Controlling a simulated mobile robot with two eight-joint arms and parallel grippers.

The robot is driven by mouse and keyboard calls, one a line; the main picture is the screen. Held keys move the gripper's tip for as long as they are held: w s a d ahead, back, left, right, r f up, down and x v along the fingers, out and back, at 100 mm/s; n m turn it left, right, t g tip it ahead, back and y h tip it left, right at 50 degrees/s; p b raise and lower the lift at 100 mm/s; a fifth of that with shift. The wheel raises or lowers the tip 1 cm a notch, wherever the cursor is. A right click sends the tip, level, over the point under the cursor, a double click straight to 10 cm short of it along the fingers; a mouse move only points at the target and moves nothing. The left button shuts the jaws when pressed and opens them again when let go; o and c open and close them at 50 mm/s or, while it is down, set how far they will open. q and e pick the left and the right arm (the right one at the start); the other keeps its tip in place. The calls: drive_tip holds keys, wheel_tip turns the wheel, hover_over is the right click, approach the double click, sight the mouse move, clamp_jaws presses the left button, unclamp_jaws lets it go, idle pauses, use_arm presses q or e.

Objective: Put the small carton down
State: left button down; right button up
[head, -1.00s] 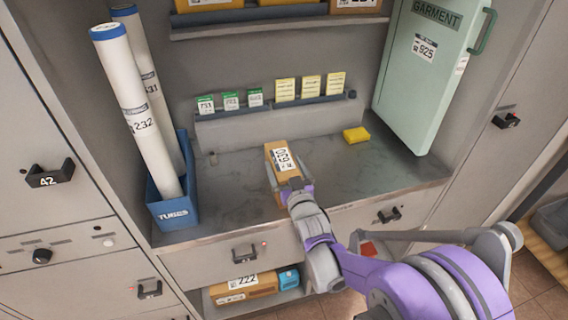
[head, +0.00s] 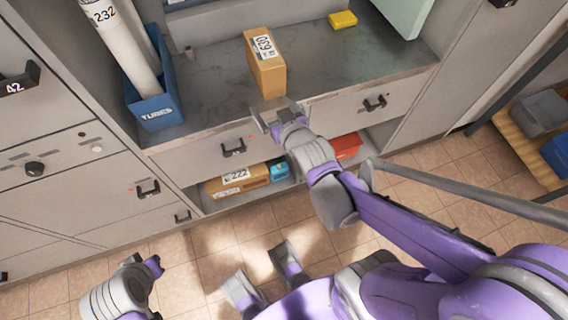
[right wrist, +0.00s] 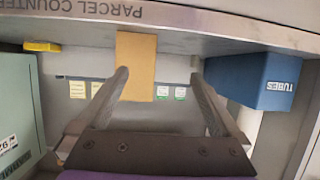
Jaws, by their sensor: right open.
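The small carton (head: 265,65), brown with a white number label, stands on the grey counter (head: 340,75) close to its front edge. My right gripper (head: 277,112) is open and empty, in front of the carton at the counter edge and apart from it. In the right wrist view, which is upside down, the carton (right wrist: 136,65) shows beyond and between the spread fingers (right wrist: 160,80). Grey and purple parts of mine show low in the head view; whether they include the left jaws, and how those stand, is unclear.
A blue bin (head: 155,108) of tubes stands left of the carton. A yellow box (head: 342,20) lies at the back. A green garment case (head: 405,15) is at right. Below are drawers and a shelf with a brown parcel (head: 238,180) and a red box (head: 346,145). Counter beside the carton is clear.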

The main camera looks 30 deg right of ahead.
drive_tip(key=s+a+f+n+g+y, duration=0.1)
drive_tip(key=s+a+f+g, duration=0.2)
drive_tip(key=s, duration=0.5)
drive_tip(key=s+a+f+g+y, duration=0.1)
drive_tip(key=s+a+f+g, duration=0.2)
drive_tip(key=s, duration=0.5)
drive_tip(key=a+g, duration=0.1)
drive_tip(key=g, duration=0.1)
drive_tip(key=shift+n+g, duration=0.3)
drive_tip(key=shift+n, duration=0.1)
